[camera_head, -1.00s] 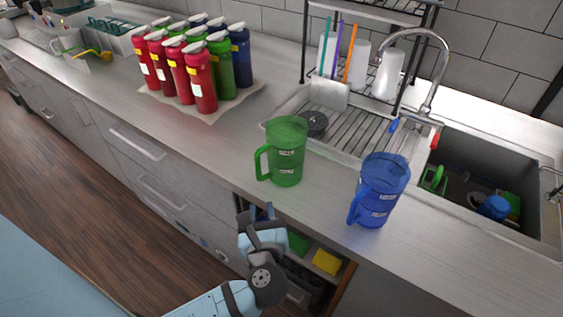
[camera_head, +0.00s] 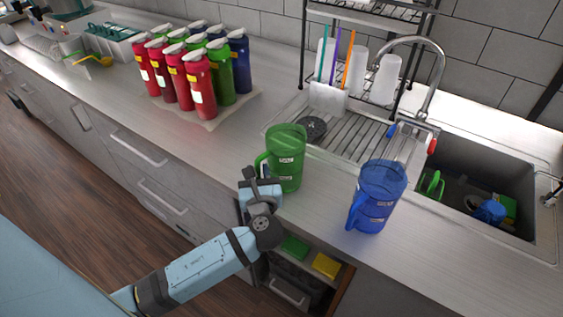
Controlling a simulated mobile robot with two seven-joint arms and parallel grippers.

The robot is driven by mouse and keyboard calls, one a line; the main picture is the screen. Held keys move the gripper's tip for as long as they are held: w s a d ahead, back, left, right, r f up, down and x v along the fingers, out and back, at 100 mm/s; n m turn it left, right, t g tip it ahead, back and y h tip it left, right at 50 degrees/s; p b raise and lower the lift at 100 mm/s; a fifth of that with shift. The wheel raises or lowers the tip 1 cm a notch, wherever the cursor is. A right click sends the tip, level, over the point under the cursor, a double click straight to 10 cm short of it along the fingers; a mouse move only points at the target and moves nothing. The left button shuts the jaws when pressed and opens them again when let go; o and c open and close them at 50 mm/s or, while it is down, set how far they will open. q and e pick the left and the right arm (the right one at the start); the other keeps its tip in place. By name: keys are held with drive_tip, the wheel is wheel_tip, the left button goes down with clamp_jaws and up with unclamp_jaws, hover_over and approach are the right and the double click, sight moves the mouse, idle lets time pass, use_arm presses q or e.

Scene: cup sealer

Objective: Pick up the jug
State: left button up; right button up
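A translucent green jug (camera_head: 287,160) stands upright on the counter, with its handle (camera_head: 261,164) toward the left. A translucent blue jug (camera_head: 377,195) stands upright to its right, nearer the front edge. My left gripper (camera_head: 258,172) is at the green jug's handle, at the counter's front edge. Its fingers look apart, one to the left of the handle. The other finger is hard to make out against the jug, so I cannot tell whether they touch the handle. My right gripper is not in view.
Several red, green and blue bottles (camera_head: 201,86) stand on a mat at the back left. A drying rack (camera_head: 345,135) and a sink (camera_head: 466,160) lie behind the jugs. An open drawer (camera_head: 302,262) with green and yellow items is below the counter edge.

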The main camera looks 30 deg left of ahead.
use_arm(q)
drive_tip(key=shift+x, duration=1.2)
drive_tip(key=shift+s, duration=0.1)
clamp_jaws()
